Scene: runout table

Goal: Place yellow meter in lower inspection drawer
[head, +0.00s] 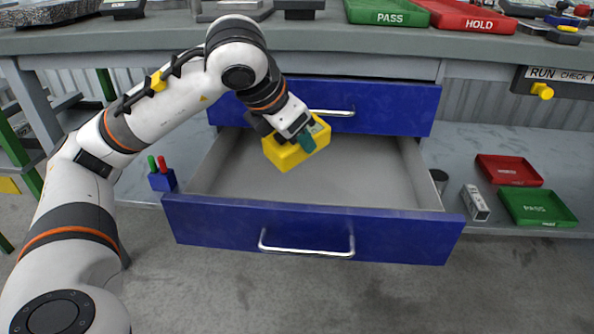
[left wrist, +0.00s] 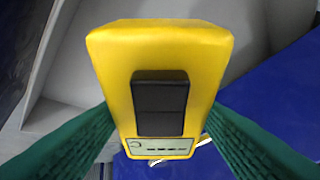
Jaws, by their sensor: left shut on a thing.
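The yellow meter (head: 282,154) is held in my left gripper (head: 294,142), over the open lower drawer. In the left wrist view the meter (left wrist: 212,62) sits between the two green fingers, with a dark double button and a pale label strip facing the camera. The lower inspection drawer (head: 350,222) is blue-fronted and pulled out, with a bare grey floor (head: 350,175). Whether the meter touches the drawer floor is unclear. The upper blue drawer (head: 390,108) above it is shut. My right gripper is not in view.
The tabletop (head: 300,38) overhangs the drawers and carries a green PASS tray (head: 388,12) and a red HOLD tray (head: 470,15). On the lower shelf, a blue pen holder (head: 162,181) stands left of the drawer. Small red (head: 510,171) and green (head: 538,208) trays lie right.

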